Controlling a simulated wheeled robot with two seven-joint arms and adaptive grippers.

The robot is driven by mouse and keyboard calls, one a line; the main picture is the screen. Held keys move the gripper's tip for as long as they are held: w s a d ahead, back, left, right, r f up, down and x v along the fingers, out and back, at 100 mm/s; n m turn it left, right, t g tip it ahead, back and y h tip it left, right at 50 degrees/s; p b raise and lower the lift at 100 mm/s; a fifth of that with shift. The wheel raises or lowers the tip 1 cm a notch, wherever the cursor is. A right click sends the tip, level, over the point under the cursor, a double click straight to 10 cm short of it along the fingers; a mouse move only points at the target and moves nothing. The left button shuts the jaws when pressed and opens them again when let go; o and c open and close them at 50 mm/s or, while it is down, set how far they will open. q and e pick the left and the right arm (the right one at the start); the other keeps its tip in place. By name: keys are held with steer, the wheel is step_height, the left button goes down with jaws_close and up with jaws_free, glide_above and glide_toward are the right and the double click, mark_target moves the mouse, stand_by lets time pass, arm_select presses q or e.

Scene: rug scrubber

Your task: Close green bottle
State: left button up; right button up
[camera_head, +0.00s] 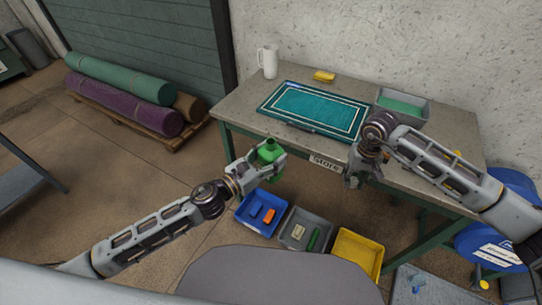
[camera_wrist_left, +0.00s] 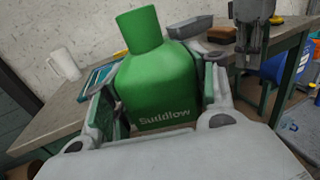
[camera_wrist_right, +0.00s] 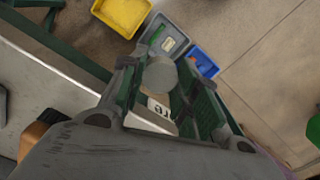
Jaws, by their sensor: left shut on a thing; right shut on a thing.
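The green bottle (camera_head: 268,152) is clasped in my left gripper (camera_head: 265,163), in front of the table's left part. In the left wrist view the bottle (camera_wrist_left: 158,88) stands nearly upright, tilted slightly, between both fingers, with its neck up and no separate cap seen on it. My right gripper (camera_head: 354,180) is to the right of the bottle and apart from it, by the table's front edge, fingers pointing down. In the right wrist view a small grey round piece (camera_wrist_right: 160,75), which looks like a cap, sits between its fingers. The fingers mostly hide it in the head view.
The table (camera_head: 236,107) holds a teal mat (camera_head: 315,108), a white jug (camera_head: 268,61), a yellow block (camera_head: 324,76) and a grey tray (camera_head: 403,103). Blue (camera_head: 243,222), grey (camera_head: 286,236) and yellow (camera_head: 352,262) bins stand below its front edge. The space between my grippers is clear.

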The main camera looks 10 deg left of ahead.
steer(key=w+a+r+n, duration=0.1)
steer(key=w+a+r, duration=0.3)
steer(key=a+r, duration=0.55)
steer(key=w+a+r+n, duration=0.2)
steer(key=w+a+r, duration=0.1)
steer(key=a+r, duration=0.6)
steer(key=s+a+r+n, duration=0.1)
steer(key=s+a+r, duration=0.1)
steer(key=a+r, duration=0.6)
steer(key=s+f+m, duration=0.2)
steer(key=s, duration=0.1)
steer(key=s+a+f+m, duration=0.1)
steer(key=s, duration=0.1)
steer(key=shift+s+a, duration=0.1)
steer(key=shift+s, duration=0.15)
steer(key=shift+d+m, duration=0.2)
steer(key=shift+m, duration=0.4)
